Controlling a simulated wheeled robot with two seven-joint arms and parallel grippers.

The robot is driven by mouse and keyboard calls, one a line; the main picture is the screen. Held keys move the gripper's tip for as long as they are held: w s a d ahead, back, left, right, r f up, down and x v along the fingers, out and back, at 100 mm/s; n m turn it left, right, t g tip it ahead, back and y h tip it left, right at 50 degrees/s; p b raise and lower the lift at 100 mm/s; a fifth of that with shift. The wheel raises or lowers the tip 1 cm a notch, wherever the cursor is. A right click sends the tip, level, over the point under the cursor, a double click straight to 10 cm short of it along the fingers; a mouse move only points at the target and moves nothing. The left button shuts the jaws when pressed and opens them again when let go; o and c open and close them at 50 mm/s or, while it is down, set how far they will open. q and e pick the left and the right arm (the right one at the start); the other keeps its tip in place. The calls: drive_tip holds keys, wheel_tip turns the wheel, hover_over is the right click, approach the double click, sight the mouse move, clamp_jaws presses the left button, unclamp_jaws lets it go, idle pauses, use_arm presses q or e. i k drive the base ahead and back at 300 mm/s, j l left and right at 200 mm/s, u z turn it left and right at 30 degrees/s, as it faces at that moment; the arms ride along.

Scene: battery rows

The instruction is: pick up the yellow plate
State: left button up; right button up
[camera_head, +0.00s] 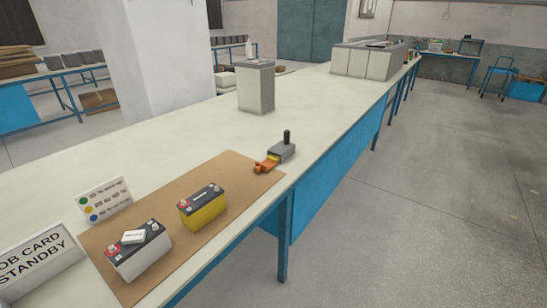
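No plain yellow plate can be made out in the head view. A yellow battery (203,211) with a dark top and a red terminal cap stands upright on a brown mat (195,179). A small yellow piece (273,158) shows between an orange part (265,165) and a grey tool with a black upright handle (283,150) at the mat's far right end. I cannot tell whether this piece is a plate or part of the tool. Neither of my grippers is in view.
A white battery (139,253) with a pale block on top stands front left on the mat. A card with coloured dots (104,199) and a job card sign (40,262) stand at left. A grey-topped box (255,88) stands farther back. The bench (330,122) between is clear.

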sight(272, 157)
drive_tip(key=i+l+u, duration=0.1)
drive_tip(key=i+l, duration=0.35)
drive_tip(key=l, duration=0.2)
drive_tip(key=i+l+u, duration=0.15)
drive_tip(key=i+l, duration=0.3)
drive_tip(key=l, duration=0.2)
drive_tip(key=i+l+u, duration=0.15)
drive_tip(key=l, duration=0.2)
drive_tip(key=i+l, duration=0.25)
drive_tip(key=l, duration=0.15)
drive_tip(key=i+l+u, duration=0.15)
drive_tip(key=l, duration=0.2)
drive_tip(key=i+l, duration=0.2)
drive_tip(key=l, duration=0.2)
drive_tip(key=u, duration=0.05)
